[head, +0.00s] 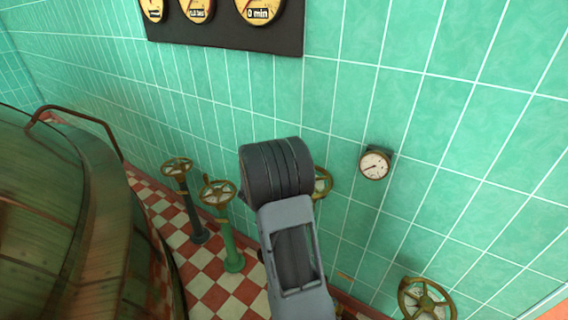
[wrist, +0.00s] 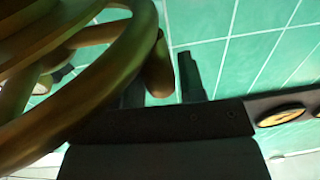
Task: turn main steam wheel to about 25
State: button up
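A brass handwheel (wrist: 95,95) fills the left of the wrist view, very close to the camera. A short rounded brass piece of it (wrist: 158,68) lies between the two dark fingers of my gripper (wrist: 162,76). The fingers stand apart, with green tile showing between that piece and the right finger; contact on the left side cannot be made out. In the head view, a wall handwheel (head: 323,183) is mostly hidden behind my arm, which also hides the gripper. A round white gauge (head: 374,164) is on the wall to its right; its reading is too small to tell.
Two handwheels on posts, one dark (head: 177,168) and one green (head: 218,194), stand left of my arm. Another wall wheel (head: 427,301) is at lower right. A large copper kettle (head: 60,220) fills the left. A dark dial panel (head: 225,35) hangs above.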

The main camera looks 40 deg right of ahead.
jog(key=shift+o, duration=1.4)
jog(key=v, duration=1.3)
jog(key=shift+a, duration=0.35)
jog(key=shift+s+r, duration=0.1)
